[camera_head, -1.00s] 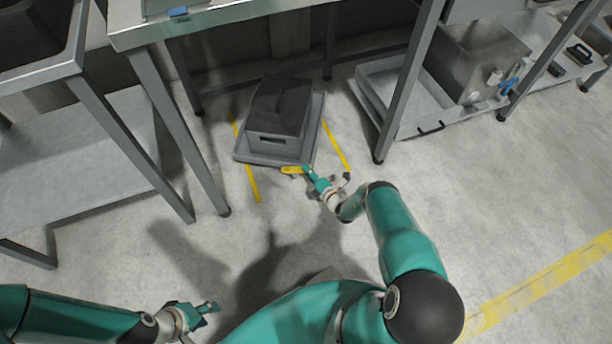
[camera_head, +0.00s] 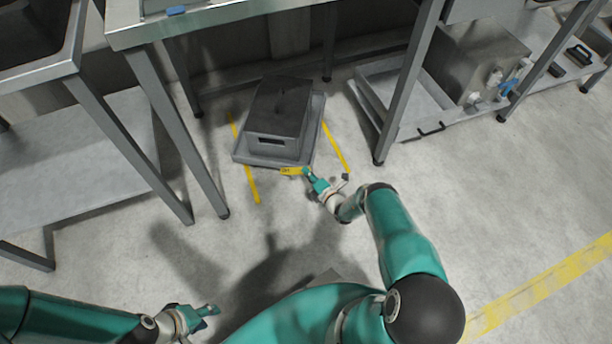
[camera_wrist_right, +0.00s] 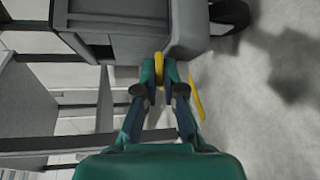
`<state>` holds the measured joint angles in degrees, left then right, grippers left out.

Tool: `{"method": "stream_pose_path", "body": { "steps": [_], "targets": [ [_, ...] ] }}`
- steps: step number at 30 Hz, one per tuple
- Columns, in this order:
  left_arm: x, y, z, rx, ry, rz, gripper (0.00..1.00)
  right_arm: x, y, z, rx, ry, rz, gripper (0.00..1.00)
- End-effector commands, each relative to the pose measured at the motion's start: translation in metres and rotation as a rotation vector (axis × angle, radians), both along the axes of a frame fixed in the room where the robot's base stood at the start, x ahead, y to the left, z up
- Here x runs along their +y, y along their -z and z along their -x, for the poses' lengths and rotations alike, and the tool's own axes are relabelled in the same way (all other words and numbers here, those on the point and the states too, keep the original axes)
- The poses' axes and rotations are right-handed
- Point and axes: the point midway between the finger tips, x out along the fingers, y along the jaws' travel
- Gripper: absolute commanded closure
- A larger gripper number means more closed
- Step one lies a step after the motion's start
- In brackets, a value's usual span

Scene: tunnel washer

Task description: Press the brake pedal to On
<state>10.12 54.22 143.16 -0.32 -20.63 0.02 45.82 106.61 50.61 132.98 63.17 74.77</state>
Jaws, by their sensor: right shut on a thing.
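The brake pedal (camera_head: 290,171) is a small yellow piece at the front edge of a grey dolly carrying a box-shaped grey container. It also shows edge-on in the right wrist view (camera_wrist_right: 159,68). My right gripper (camera_head: 306,174) is at the pedal's right end. In the right wrist view its fingertips (camera_wrist_right: 160,74) are closed on the yellow pedal from both sides. A dark marking shows on the pedal's face in the head view, too small to read. My left gripper (camera_head: 212,311) hangs over the floor at the lower left, away from the dolly, and its finger gap is unclear.
The grey container (camera_head: 278,112) rests on the dolly (camera_head: 238,157) between two yellow floor lines (camera_head: 337,147). Metal table legs (camera_head: 403,85) stand at right and left. A low shelf with a steel box (camera_head: 470,60) is at the upper right. The front floor is clear.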

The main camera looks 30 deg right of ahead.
Motion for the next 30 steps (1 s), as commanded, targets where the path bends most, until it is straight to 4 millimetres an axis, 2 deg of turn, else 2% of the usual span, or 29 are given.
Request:
{"method": "stream_pose_path", "body": {
  "steps": [1, 5, 18, 24, 30],
  "targets": [
    [0.0, 0.009, 0.0, 0.0, 0.0, 0.0, 0.6, -0.002, 0.007, 0.001, -0.009, 0.003, -0.01, 1.0],
    [0.0, 0.029, 0.0, 0.0, 0.0, 0.0, 0.6, -0.003, 0.014, 0.001, -0.047, 0.004, -0.052, 1.0],
    [0.0, 0.117, 0.0, 0.001, 0.0, 0.0, 0.6, -0.004, 0.034, 0.003, -0.267, 0.005, -0.28, 1.0],
    [0.0, 0.14, 0.0, 0.0, 0.0, 0.0, 0.6, -0.004, 0.036, 0.003, -0.35, 0.007, -0.365, 1.0],
    [0.0, 0.15, 0.0, 0.0, 0.0, 0.0, 0.6, -0.003, 0.037, 0.003, -0.398, 0.009, -0.417, 1.0]
  ]
}}
